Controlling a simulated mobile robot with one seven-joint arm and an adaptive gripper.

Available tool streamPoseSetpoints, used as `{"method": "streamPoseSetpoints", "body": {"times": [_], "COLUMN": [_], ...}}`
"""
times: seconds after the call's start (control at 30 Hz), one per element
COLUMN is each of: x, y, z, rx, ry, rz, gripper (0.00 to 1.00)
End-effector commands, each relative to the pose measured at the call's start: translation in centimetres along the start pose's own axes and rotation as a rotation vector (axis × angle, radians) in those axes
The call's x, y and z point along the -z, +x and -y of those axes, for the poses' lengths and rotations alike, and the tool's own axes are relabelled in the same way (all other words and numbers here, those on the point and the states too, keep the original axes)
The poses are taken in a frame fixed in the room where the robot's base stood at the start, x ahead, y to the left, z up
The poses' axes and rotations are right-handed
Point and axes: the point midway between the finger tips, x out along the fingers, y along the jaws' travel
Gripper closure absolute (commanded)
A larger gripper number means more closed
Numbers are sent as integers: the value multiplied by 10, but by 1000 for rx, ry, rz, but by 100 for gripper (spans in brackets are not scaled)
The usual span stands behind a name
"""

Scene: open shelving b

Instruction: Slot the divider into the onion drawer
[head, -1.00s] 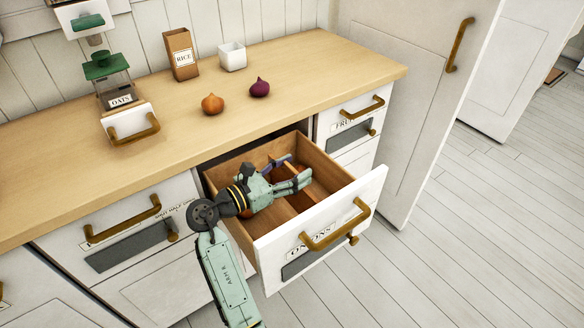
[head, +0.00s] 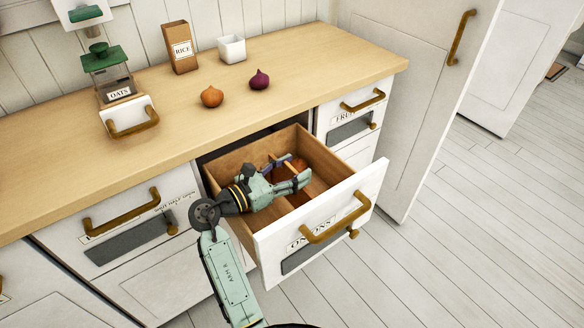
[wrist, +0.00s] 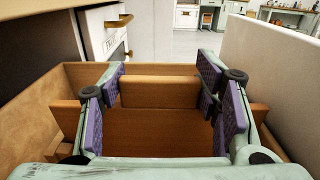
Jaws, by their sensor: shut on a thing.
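The onion drawer (head: 237,168) is pulled out, its white front labelled ONIONS. My gripper (head: 290,173) is inside the drawer opening and is shut on the wooden divider (head: 317,185), which lies across the drawer. In the wrist view the purple-padded fingers of my gripper (wrist: 160,95) stand left and right of the board's middle, and the divider (wrist: 64,115) shows beyond them toward both sides. Whether the divider sits in slots cannot be told.
The wooden counter (head: 300,92) overhangs behind the drawer. On it are an orange onion (head: 212,96), a purple onion (head: 259,79), a rice box (head: 181,48), a white pot (head: 232,48) and an oats dispenser (head: 110,75). The floor (head: 470,230) to the right is clear.

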Motion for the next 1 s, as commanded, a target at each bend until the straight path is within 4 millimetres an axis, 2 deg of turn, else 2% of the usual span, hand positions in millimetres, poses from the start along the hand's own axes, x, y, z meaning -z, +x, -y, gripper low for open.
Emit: {"method": "streamPoseSetpoints", "body": {"times": [0.9, 0.93, 1.0], "x": [23, 22, 23], "y": [0, 0, 0], "z": [0, 0, 0], "rx": [0, 0, 0], "ry": [-1, -1, -1], "rz": [1, 1, 1], "gripper": [91, 41, 37]}}
